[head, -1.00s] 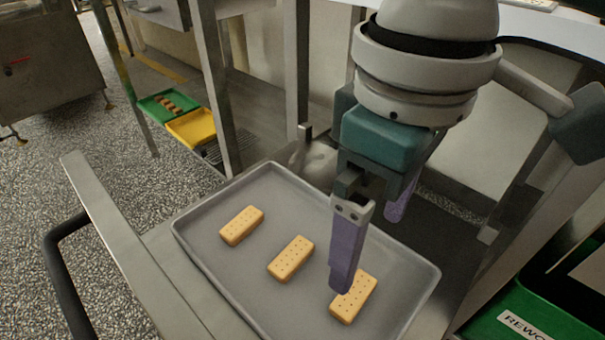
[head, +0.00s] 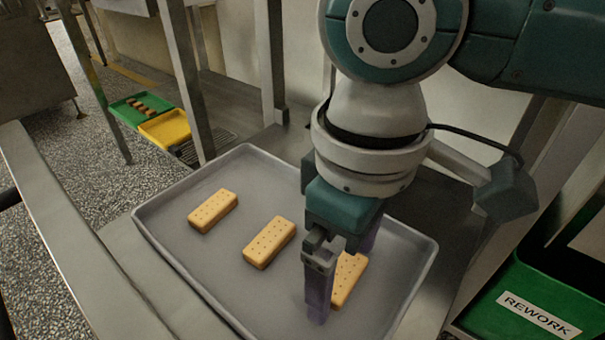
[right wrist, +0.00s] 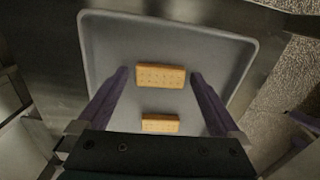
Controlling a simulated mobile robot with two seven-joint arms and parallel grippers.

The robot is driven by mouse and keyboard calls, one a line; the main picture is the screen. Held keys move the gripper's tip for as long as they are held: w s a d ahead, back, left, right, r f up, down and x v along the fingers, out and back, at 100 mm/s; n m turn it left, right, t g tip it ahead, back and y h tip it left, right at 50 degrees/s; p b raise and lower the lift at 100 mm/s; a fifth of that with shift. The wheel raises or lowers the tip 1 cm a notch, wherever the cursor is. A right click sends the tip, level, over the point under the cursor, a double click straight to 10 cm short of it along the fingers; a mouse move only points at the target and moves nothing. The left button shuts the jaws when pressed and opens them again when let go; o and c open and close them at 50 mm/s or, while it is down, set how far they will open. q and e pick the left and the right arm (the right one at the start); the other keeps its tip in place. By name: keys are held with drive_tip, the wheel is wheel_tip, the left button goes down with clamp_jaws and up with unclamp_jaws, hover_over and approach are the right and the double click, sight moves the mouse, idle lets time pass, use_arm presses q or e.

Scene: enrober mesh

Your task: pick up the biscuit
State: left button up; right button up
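Three pale golden, dotted biscuits lie on a grey tray (head: 165,205) in the head view: a left one (head: 213,211), a middle one (head: 270,242) and a right one (head: 350,275). My right gripper (head: 340,280) is over the right biscuit, and its near purple finger partly hides it. In the right wrist view, the fingers of my right gripper (right wrist: 158,75) are spread apart. One biscuit (right wrist: 160,76) shows between the fingertips with a gap on each side, and another biscuit (right wrist: 160,124) shows closer to the palm.
A green bin labelled REWORK (head: 530,300) stands right of the tray. A green tray (head: 140,108) and a yellow tray (head: 172,128) sit low at the back left. Metal posts rise behind the tray, and a metal rail (head: 75,235) runs along its left.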

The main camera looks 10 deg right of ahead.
drive_tip(key=c, duration=0.9)
